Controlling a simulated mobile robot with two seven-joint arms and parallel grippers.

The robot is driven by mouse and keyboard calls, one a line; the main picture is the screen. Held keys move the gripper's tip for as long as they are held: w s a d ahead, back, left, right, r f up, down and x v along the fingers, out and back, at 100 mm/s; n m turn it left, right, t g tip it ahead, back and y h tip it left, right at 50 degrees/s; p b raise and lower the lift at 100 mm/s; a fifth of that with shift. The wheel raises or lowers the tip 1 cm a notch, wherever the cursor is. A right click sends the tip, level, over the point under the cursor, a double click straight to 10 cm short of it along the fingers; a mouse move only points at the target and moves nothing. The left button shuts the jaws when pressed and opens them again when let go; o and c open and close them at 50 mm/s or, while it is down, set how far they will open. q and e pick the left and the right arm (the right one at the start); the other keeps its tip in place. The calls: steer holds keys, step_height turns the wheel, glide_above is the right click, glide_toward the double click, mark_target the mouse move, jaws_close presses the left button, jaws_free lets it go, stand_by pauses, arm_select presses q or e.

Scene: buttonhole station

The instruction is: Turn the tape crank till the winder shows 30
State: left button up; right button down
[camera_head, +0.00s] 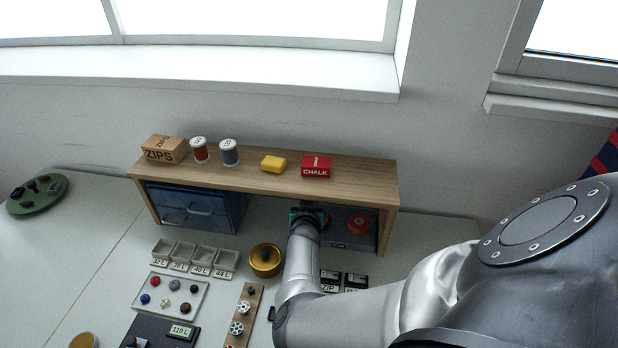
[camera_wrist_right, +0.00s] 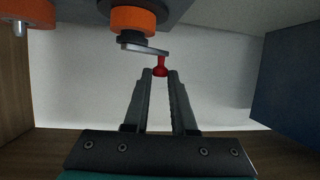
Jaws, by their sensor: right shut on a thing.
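My right gripper (camera_wrist_right: 161,76) is shut on the red crank knob (camera_wrist_right: 160,65), which sits at the end of a short grey crank arm (camera_wrist_right: 146,48). The crank arm joins an orange disc (camera_wrist_right: 133,19) on a grey housing. In the head view my right gripper (camera_head: 307,212) reaches under the wooden shelf. It hides most of the crank; part of an orange disc (camera_head: 324,222) shows beside it. A second orange disc (camera_head: 359,224) is to its right on the grey panel (camera_head: 362,244). No winder number can be read. My left gripper is not in view.
The wooden shelf (camera_head: 350,178) spans above the crank. A blue drawer unit (camera_head: 235,210) stands left of it, also in the wrist view (camera_wrist_right: 292,75). A gold round tin (camera_head: 265,262) and small labelled bins (camera_head: 200,262) lie left of my arm.

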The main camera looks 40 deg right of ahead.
steer(key=shift+w+d+m+g+h+b, duration=0.15)
steer(key=shift+m+g+h+b, duration=0.45)
steer(key=shift+m, duration=0.1)
steer(key=shift+w+d+m+g+h+b, duration=0.15)
steer(key=shift+m+g+h+b, duration=0.35)
steer(key=shift+m+g+b, duration=0.15)
steer(key=m+g+h+b, duration=0.1)
steer(key=m+g+b, duration=0.1)
steer(key=b, duration=0.1)
steer(key=d+m+g+b, duration=0.1)
steer(key=m+g+b, duration=0.1)
steer(key=b, duration=0.1)
steer(key=shift+d+f+h+b, duration=0.1)
steer(key=shift+d+h+b, duration=0.05)
steer(key=shift+h+b, duration=0.2)
steer(key=shift+d+m+g+b, duration=0.2)
steer(key=shift+m+g+b, duration=0.45)
steer(key=shift+g+b, duration=0.25)
steer(key=shift+s+r, duration=0.1)
steer(key=shift+r, duration=0.15)
steer(key=c, duration=0.7)
jaws_free()
steer(key=shift+c, duration=0.2)
steer(key=shift+f, duration=0.1)
